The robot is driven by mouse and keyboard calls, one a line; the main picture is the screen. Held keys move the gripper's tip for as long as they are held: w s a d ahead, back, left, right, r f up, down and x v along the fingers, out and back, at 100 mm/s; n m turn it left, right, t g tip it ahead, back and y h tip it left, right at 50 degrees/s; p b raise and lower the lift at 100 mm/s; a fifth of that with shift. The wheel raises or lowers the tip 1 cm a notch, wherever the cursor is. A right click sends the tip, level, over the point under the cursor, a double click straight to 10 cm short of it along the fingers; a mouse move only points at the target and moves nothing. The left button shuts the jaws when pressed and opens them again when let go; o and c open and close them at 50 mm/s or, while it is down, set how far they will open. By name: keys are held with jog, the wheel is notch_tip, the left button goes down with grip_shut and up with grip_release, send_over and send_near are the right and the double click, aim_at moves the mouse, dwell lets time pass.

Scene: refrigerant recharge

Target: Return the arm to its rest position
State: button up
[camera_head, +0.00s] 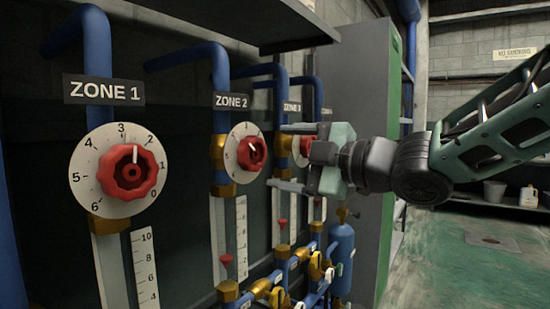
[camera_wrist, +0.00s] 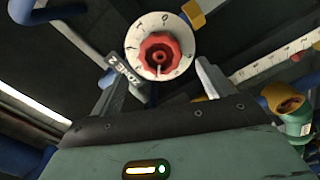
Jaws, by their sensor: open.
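My gripper (camera_head: 286,157) is open and empty, in front of the valve panel and to the right of the Zone 2 dial in the head view. My arm reaches in from the right. In the wrist view my gripper (camera_wrist: 157,70) has its two fingers spread, with the red Zone 2 knob (camera_wrist: 160,55) showing beyond and between them. That knob (camera_head: 252,153) stands apart from the fingers in the head view. The Zone 3 knob (camera_head: 305,147) is partly hidden behind my gripper.
The Zone 1 dial (camera_head: 128,172) is at the left. Blue pipes (camera_head: 98,60), brass fittings and a blue cylinder (camera_head: 342,258) line the wall. A shelf (camera_head: 240,20) overhangs the panel. A grey-green cabinet (camera_head: 365,90) stands behind my gripper. Open green floor (camera_head: 440,270) lies at the right.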

jog(key=shift+v, duration=0.8)
jog(key=s+d+f+m+g+h, duration=0.1)
jog(key=s+f+m+h, duration=0.1)
jog(key=f+m+h, duration=0.4)
jog(key=s+d+f+m+h, duration=0.1)
jog(key=s+f+m, duration=0.15)
jog(key=f, duration=0.55)
jog(key=s+d+f+m+g+h, duration=0.3)
jog(key=s+f+m+g+h, duration=0.15)
jog(key=s+f, duration=0.6)
jog(key=s+d+f+m+g+h, duration=0.25)
jog(key=s+f+g, duration=0.2)
jog(key=s, duration=0.55)
notch_tip(320, 180, up, 13)
jog(key=s+g+p, duration=0.1)
jog(key=p, duration=1.1)
jog(key=shift+d+f, duration=0.15)
jog(key=shift+f, duration=0.05)
